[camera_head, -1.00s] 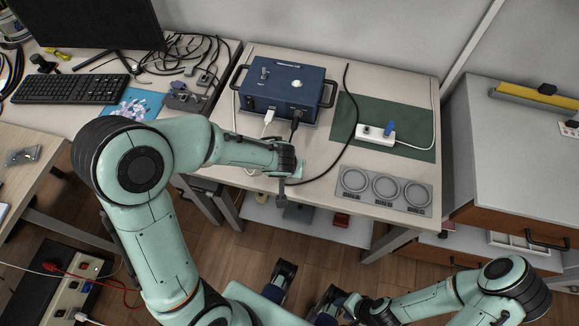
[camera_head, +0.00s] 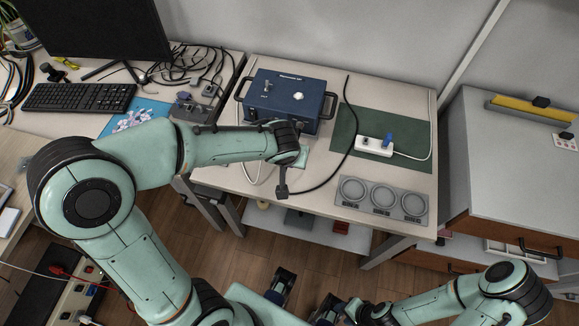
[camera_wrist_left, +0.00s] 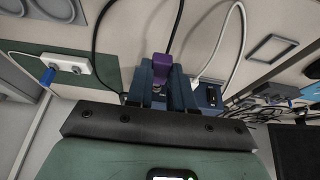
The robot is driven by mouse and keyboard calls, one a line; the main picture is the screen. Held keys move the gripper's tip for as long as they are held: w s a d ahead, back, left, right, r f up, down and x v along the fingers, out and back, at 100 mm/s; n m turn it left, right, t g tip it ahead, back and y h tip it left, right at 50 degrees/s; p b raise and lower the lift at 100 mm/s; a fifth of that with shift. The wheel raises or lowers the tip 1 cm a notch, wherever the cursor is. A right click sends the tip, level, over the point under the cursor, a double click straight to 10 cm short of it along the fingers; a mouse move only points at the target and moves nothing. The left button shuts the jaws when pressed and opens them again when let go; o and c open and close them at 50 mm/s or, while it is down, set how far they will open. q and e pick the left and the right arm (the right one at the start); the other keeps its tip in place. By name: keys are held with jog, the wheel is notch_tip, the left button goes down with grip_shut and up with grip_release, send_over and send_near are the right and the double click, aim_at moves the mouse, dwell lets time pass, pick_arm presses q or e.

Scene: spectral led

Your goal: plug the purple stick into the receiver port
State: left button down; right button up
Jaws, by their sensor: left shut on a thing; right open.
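The purple stick (camera_wrist_left: 162,68) shows between the two fingers of my left gripper (camera_wrist_left: 163,88) in the left wrist view, shut on it. In the head view my left wrist hides the stick; it is over the table's front, just in front of the blue box (camera_head: 289,95). I cannot make out the receiver port for certain. My right gripper (camera_head: 330,304) is low at the bottom, open.
A grey plate with three round rings (camera_head: 383,197) lies at the table's front right. The green mat (camera_head: 415,126) is mostly clear. A keyboard and monitor stand at left; a grey cabinet at right.

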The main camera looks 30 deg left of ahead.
pick_arm(q)
notch_tip(320, 180, up, 9)
jog(key=p, duration=0.1)
pick_arm(e)
jog(key=shift+w+r, duration=0.25)
jog(key=shift+r, duration=0.55)
jog(key=shift+r, duration=0.1)
